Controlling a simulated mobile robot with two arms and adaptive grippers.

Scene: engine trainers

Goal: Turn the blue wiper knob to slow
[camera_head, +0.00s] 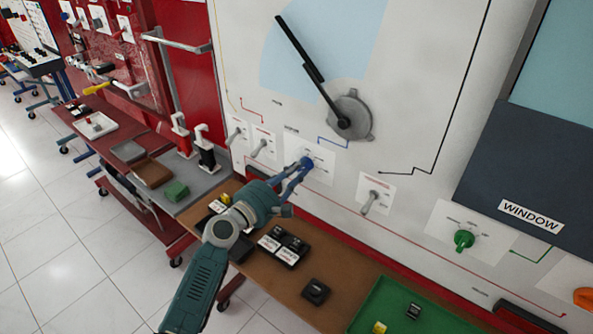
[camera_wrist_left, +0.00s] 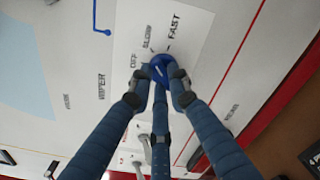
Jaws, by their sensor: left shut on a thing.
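The blue wiper knob (camera_wrist_left: 157,68) sits on a white plate on the upright panel. In the left wrist view the plate (camera_wrist_left: 195,40) carries the words OFF, SLOW and FAST around the knob, with WIPER to the left. My left gripper (camera_head: 304,164) reaches the knob from the lower left. Its fingers (camera_wrist_left: 158,80) are closed around the knob, which is partly covered by them. A small pale mark shows on the knob, but which word it points to I cannot tell. The black wiper arm (camera_head: 307,70) slants up left from its grey motor (camera_head: 355,115). My right gripper is not in view.
Toggle switches (camera_head: 370,200) sit on plates either side of the knob. A green knob (camera_head: 464,239) is farther right, below the WINDOW sign (camera_head: 530,216). Below the panel, a brown shelf (camera_head: 345,312) holds black parts and a green tray (camera_head: 375,316).

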